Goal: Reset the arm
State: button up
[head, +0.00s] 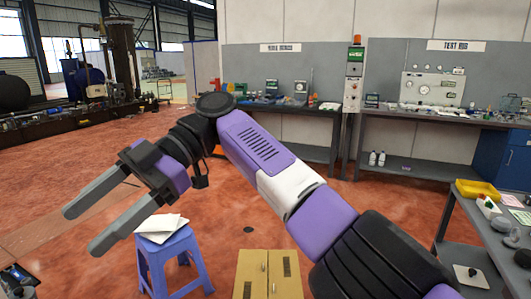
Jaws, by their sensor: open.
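My gripper (83,231) is at the left of the head view, at the end of my purple, white and black arm. Its two long grey fingers are spread apart and point to the lower left. Nothing is held between them; only the reddish floor shows in the gap. The gripper is up in the air, to the left of a blue stool (176,256) as seen in the picture.
White papers (161,226) lie on the stool. A grey table (480,241) with a yellow tray (478,190) is at the right. Workbenches (430,119) line the back wall. The floor between is mostly clear.

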jog(key=w+a+f+m+t+y, duration=0.6)
jog(key=w+a+f+m+t, duration=0.35)
jog(key=f+m, duration=0.25)
jog(key=d+f+m+t+h, duration=0.2)
jog(key=d+f+m+t, duration=0.9)
jog(key=d+m+t, duration=0.4)
jog(key=s+d+f+m+t+h, duration=0.1)
jog(key=s+d+m+h, duration=0.15)
jog(key=s+d, duration=0.4)
jog(key=s+d+f+m+t+h+p, duration=0.1)
jog(key=s+d+f+t+h, duration=0.2)
jog(key=d, duration=0.6)
jog(key=s+d+m+h, duration=0.1)
jog(key=s+d+h, duration=0.2)
jog(key=s+d, duration=0.4)
jog(key=s+d+g+h, duration=0.1)
jog(key=s+d, duration=0.4)
jog(key=s, duration=0.3)
jog(key=s+d+f+g+h, duration=0.1)
jog(key=s+d, duration=0.4)
jog(key=s, duration=0.3)
jog(key=s+d+f+g+h+p, duration=0.1)
jog(key=s+d+h, duration=0.1)
jog(key=s+d, duration=0.3)
jog(key=s, duration=0.3)
jog(key=shift+n+g, duration=0.35)
